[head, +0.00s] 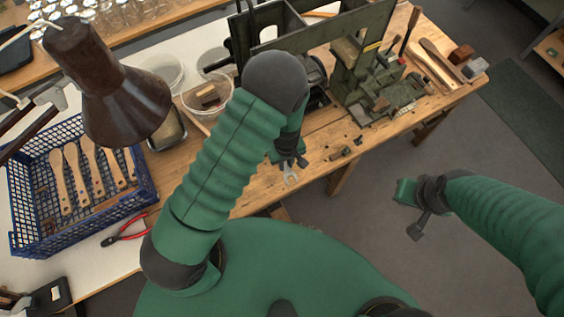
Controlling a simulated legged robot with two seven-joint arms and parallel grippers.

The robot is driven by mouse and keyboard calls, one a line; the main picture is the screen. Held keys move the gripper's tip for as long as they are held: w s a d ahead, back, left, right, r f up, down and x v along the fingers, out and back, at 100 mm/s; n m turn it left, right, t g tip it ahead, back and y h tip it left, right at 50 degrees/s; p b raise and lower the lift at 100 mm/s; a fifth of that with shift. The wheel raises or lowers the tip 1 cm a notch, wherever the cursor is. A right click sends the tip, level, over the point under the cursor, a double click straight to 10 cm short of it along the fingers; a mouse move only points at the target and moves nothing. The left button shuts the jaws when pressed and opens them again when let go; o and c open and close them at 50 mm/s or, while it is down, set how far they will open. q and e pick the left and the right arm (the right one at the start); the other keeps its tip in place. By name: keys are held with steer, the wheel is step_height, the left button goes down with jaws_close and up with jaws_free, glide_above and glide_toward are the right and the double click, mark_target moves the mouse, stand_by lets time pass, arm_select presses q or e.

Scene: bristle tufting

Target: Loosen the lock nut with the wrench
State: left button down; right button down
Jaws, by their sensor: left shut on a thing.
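My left gripper (287,160) hangs over the front edge of the wooden bench, in front of the green tufting machine (375,85). It is shut on the wrench (290,176), whose pale open-ended jaw sticks out below the fingers. The rest of the wrench is hidden by the gripper and my arm. The lock nut cannot be made out; it is too small or hidden among the machine parts. My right gripper (416,230) is over the floor, away from the bench, and its fingers are too unclear to read.
A blue crate (30,240) with wooden brush handles stands at the left, beside red pliers (125,232). A brown lamp (105,85) hangs over that side. Glass dishes (160,70) stand behind my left arm. Small dark parts (345,152) lie by the bench edge.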

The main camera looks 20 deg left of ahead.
arm_select(q)
steer(key=w+d+n+p, duration=0.1)
steer(key=w+d+n, duration=0.3)
steer(key=w+n, duration=0.2)
steer(key=shift+w+d, duration=0.3)
steer(key=shift+w, duration=0.1)
stand_by(1.3)
steer(key=shift+s+a+m+p, duration=0.35)
steer(key=shift+s+m, duration=0.25)
steer(key=shift+s, duration=0.25)
step_height(320, 180, up, 6)
steer(key=p, duration=0.4)
steer(key=shift+p, duration=0.35)
stand_by(0.5)
steer(key=shift+r, duration=0.1)
